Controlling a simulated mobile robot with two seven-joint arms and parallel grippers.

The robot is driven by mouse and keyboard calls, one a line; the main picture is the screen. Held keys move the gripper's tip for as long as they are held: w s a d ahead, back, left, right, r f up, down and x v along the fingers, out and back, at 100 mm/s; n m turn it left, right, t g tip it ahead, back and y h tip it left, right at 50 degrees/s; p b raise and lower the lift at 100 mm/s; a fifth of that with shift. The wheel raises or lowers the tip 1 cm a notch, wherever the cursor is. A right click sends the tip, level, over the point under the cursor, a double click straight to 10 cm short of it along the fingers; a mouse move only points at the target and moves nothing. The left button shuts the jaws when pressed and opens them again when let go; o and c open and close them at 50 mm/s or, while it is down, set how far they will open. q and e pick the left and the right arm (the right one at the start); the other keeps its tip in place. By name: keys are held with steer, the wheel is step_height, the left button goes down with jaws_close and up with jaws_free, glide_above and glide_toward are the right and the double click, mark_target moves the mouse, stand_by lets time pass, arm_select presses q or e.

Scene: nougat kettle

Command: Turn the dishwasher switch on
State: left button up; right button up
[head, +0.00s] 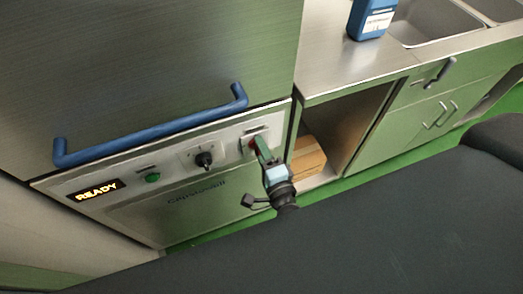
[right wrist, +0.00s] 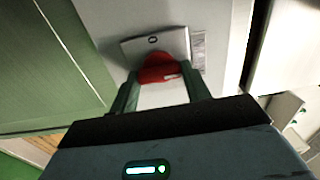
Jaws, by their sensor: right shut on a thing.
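The dishwasher (head: 165,215) stands at the left in the head view, with a lit READY display (head: 97,191) on its front panel. The red switch (right wrist: 158,68) sits on a pale plate marked "0" in the right wrist view. In the head view it is mostly hidden behind my right gripper. My right gripper (head: 258,146) is at the right end of the panel. Its two green fingers stand on either side of the red switch and are shut on it. My left gripper is not in view.
A blue handle bar (head: 150,137) runs above the panel. A green button (head: 152,177) and a black knob (head: 204,158) sit left of my gripper. A cardboard box (head: 308,158) lies in the open cabinet at right. A blue bottle (head: 369,18) stands on the counter beside the sink.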

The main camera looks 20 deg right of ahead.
stand_by(0.5)
steer(key=o, duration=1)
steer(key=shift+s, duration=0.15)
steer(key=s+b, duration=0.1)
steer(key=s, duration=0.6)
steer(key=shift+s+d, duration=0.15)
steer(key=shift+s, duration=0.15)
